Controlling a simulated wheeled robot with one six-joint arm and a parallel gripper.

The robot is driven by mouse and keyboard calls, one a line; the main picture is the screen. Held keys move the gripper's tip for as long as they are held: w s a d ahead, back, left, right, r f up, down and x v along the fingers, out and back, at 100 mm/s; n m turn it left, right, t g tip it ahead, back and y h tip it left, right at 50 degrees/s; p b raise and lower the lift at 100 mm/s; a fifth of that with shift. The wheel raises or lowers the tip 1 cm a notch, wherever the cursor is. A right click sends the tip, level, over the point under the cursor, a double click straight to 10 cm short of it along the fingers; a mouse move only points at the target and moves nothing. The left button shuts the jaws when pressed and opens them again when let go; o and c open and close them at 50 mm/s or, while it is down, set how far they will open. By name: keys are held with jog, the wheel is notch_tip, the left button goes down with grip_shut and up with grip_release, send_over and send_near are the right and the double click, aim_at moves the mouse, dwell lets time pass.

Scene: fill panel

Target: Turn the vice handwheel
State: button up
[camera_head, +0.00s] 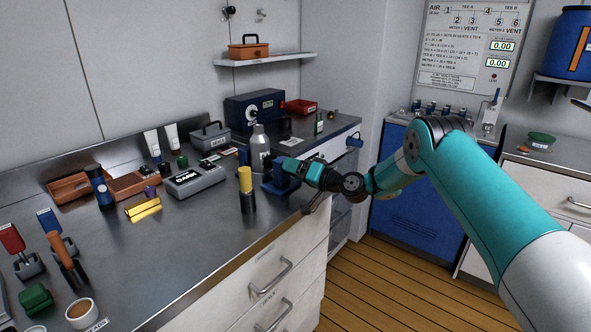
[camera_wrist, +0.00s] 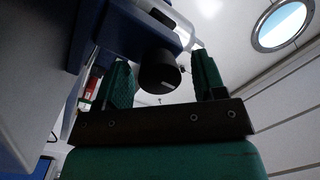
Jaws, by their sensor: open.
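The blue vice (camera_head: 281,184) stands at the front edge of the steel counter, partly hidden by my gripper (camera_head: 279,164). In the wrist view, the vice's blue body (camera_wrist: 90,25) fills the upper left. A round black knob, which looks like the handwheel (camera_wrist: 158,76), sits between the two green fingers of my gripper (camera_wrist: 160,64). The fingers are apart, with a visible gap on each side of the knob. I cannot tell whether either finger touches it. In the head view the handwheel is not clearly visible.
A yellow-topped dark cylinder (camera_head: 247,192) stands just left of the vice, and a grey bottle (camera_head: 260,148) stands behind it. A grey case marked DARK (camera_head: 194,180) lies further left. Drawers with handles (camera_head: 272,279) are below the counter. The wooden floor (camera_head: 395,290) is clear.

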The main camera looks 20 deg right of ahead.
jog(key=c, duration=0.9)
jog(key=shift+f+m+b, duration=0.1)
jog(key=shift+m+b, duration=0.2)
jog(key=m+b, duration=0.1)
jog(key=m, duration=0.2)
jog(key=shift+f+b, duration=0.1)
jog(key=shift+b, duration=0.3)
jog(key=m+b, duration=0.1)
jog(key=m, duration=0.2)
jog(key=shift+d+m+t, duration=0.1)
jog(key=shift+m+t, duration=0.2)
jog(key=shift+m, duration=0.1)
jog(key=m, duration=0.4)
jog(key=shift+m+t, duration=0.4)
jog(key=shift+f+m+t, duration=0.1)
jog(key=shift+m+t, duration=0.2)
jog(key=shift+m, duration=1.9)
